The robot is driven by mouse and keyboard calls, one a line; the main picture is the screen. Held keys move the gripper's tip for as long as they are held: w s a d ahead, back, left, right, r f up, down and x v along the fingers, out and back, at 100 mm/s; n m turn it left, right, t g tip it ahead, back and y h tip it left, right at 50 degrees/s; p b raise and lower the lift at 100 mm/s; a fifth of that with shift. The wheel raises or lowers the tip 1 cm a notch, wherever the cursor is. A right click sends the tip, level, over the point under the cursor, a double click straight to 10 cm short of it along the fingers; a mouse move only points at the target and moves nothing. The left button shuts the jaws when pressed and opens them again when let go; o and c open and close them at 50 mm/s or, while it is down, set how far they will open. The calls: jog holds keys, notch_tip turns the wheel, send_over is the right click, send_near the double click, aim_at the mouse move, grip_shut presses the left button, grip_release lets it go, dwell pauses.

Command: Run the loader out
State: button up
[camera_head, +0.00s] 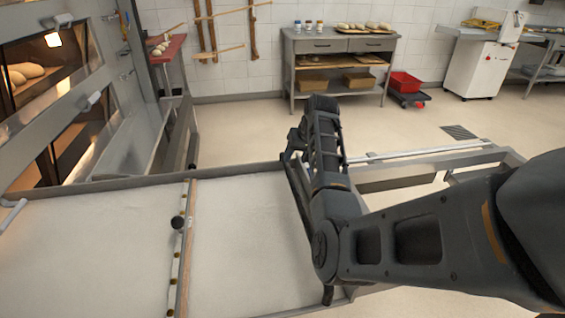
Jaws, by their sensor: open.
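The loader (245,235) is a flat, pale canvas bed in a grey metal frame, in the front left of the head view. A thin wooden strip (187,240) with a row of small studs crosses it, and a dark round knob (178,222) sits beside the strip. A dark bar runs along the bed's right end. My arm reaches in from the right and covers part of that end. My gripper (291,152) is mostly hidden behind my arm; dark parts of it show by the bed's far right corner. It looks open; contact with the loader cannot be told.
Deck ovens (50,90) with lit chambers and loaves stand at the left. Open frame rails (430,165) extend right of the bed. A steel table (340,45), a red crate (405,82) on a dolly and a white machine (480,65) stand at the back. The middle floor is clear.

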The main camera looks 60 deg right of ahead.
aim_at(290, 169)
jog(key=x, duration=0.7)
jog(key=shift+f, duration=0.3)
grip_shut()
dwell(0.4)
